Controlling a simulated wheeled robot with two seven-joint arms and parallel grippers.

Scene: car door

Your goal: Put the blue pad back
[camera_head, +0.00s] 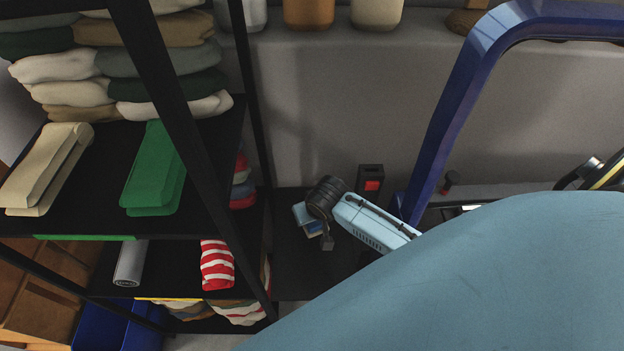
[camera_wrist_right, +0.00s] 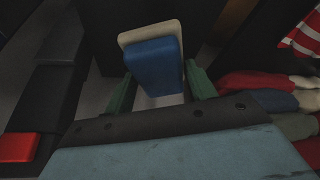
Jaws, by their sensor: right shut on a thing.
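The blue pad (camera_wrist_right: 153,65) has a beige layer behind it and sits between the green fingers of my right gripper (camera_wrist_right: 160,80) in the right wrist view. The gripper is shut on it. In the head view the pad (camera_head: 307,219) shows small and partly hidden beside the dark wrist of my right arm. It is held just right of the black shelf rack (camera_head: 262,150). Its lower edge is partly hidden by the gripper in the wrist view. My left gripper is not in view.
Folded beige (camera_head: 45,168) and green (camera_head: 155,170) items lie on the rack's shelf. A grey roll (camera_head: 130,262) and a red-striped cloth (camera_head: 217,265) are below. A black block with a red patch (camera_head: 372,185) and a blue frame (camera_head: 455,105) stand to the right.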

